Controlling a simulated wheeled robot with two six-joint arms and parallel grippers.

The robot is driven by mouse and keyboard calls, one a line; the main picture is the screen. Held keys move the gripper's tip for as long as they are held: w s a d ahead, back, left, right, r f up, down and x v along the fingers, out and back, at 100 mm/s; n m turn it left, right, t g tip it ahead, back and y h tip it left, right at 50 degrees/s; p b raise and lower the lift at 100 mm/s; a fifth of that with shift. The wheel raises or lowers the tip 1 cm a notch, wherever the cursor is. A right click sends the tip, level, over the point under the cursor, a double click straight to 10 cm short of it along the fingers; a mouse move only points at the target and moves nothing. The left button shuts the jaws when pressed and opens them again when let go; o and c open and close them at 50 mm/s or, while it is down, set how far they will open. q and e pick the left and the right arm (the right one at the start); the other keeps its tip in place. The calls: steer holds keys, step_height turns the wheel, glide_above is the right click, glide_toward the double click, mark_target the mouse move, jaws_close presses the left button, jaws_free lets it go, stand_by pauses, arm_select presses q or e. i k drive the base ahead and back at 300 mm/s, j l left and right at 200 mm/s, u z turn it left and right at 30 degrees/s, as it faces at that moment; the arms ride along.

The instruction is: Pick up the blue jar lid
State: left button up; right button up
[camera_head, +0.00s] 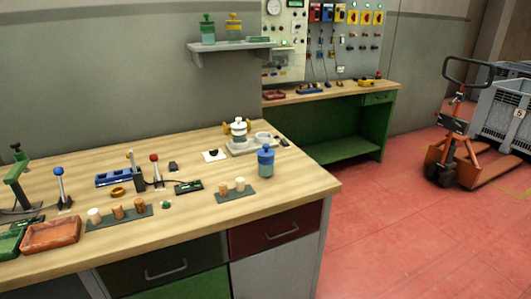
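The blue jar lid (266,149) sits upright on a grey-green jar (266,168) near the right end of the wooden workbench (215,215). The lid has a small knob on top. Neither of my grippers is in view, and nothing touches the lid. Cork stoppers stand on two dark strips: two (239,184) on the right strip (246,194), just left of the jar, and several (117,212) on the left strip (103,221).
A white-lidded jar (239,132) stands on a grey base behind the blue-lidded jar. Levers, a blue block (114,179), and a red tray (50,235) occupy the bench's left part. A wall shelf (232,47) holds two more jars. Red floor is open right of the bench.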

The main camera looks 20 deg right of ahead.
mark_target(266, 152)
steer(key=i+l, duration=0.1)
steer(key=l, duration=0.35)
steer(key=i+l+u, duration=0.15)
steer(key=l, duration=0.25)
steer(key=i+l, duration=0.1)
steer(key=l, duration=0.35)
steer(key=i+l+u, duration=0.1)
steer(key=l, duration=0.3)
